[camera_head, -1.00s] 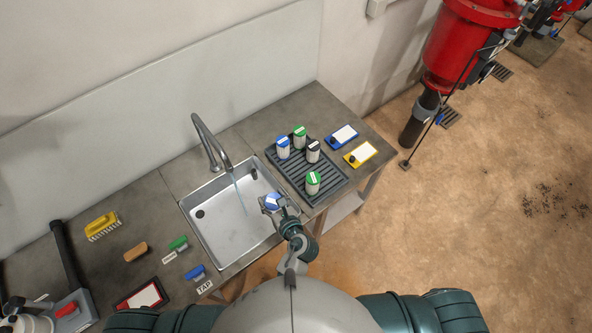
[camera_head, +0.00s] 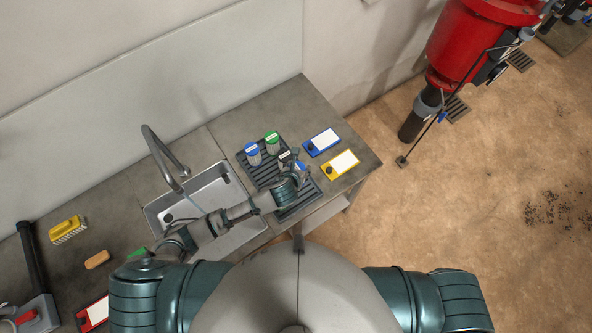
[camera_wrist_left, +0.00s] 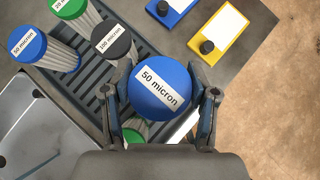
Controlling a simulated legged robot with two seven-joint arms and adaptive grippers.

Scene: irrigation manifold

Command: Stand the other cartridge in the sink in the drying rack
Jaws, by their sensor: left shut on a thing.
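My left gripper (camera_wrist_left: 163,100) is shut on a cartridge with a blue "50 micron" cap (camera_wrist_left: 160,90); it is above the drying rack (camera_wrist_left: 88,95). In the head view my gripper (camera_head: 298,166) and the held blue cap (camera_head: 301,167) are over the rack's right part (camera_head: 296,208). Standing in the rack are a blue-capped cartridge (camera_head: 252,150), a green-capped one (camera_head: 271,138) and a black-capped "100 micron" one (camera_wrist_left: 114,41). Another green cap (camera_wrist_left: 135,134) shows partly below the held cartridge. Whether the held cartridge touches the rack is hidden. My right gripper is not in view.
The sink (camera_head: 216,176) is left of the rack, with my left arm across it and a tap (camera_head: 160,155) above. A brush (camera_head: 66,228) and sponge (camera_head: 97,260) lie far left.

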